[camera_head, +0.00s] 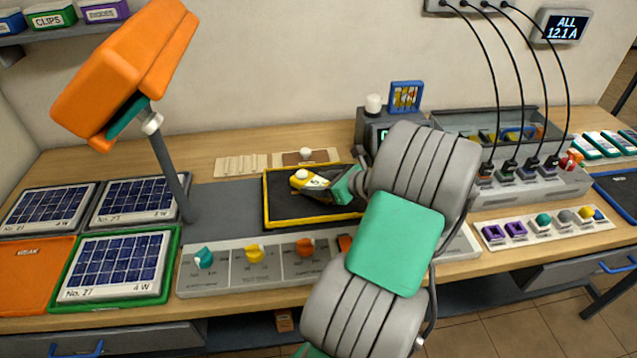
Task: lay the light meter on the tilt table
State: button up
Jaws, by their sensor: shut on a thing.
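The light meter (311,182), a small yellow device with a white dome, is at the tip of my gripper (335,187). My gripper is shut on its right part, and the fingertips are partly hidden. The tilt table appears to be the dark plate with a yellow rim (284,213) in the middle of the bench. The light meter is over this plate, near its middle. I cannot tell whether it touches the surface. My arm hides the plate's right side.
An orange lamp (125,75) on a grey post stands at the left, beside several solar panels (115,264). A knob panel (228,266) lies in front of the plate. A grey charging unit (545,184) with black cables is at the right. Wooden pieces (241,166) lie behind the plate.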

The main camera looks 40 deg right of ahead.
jog(key=shift+r, duration=0.1)
jog(key=o, duration=1.5)
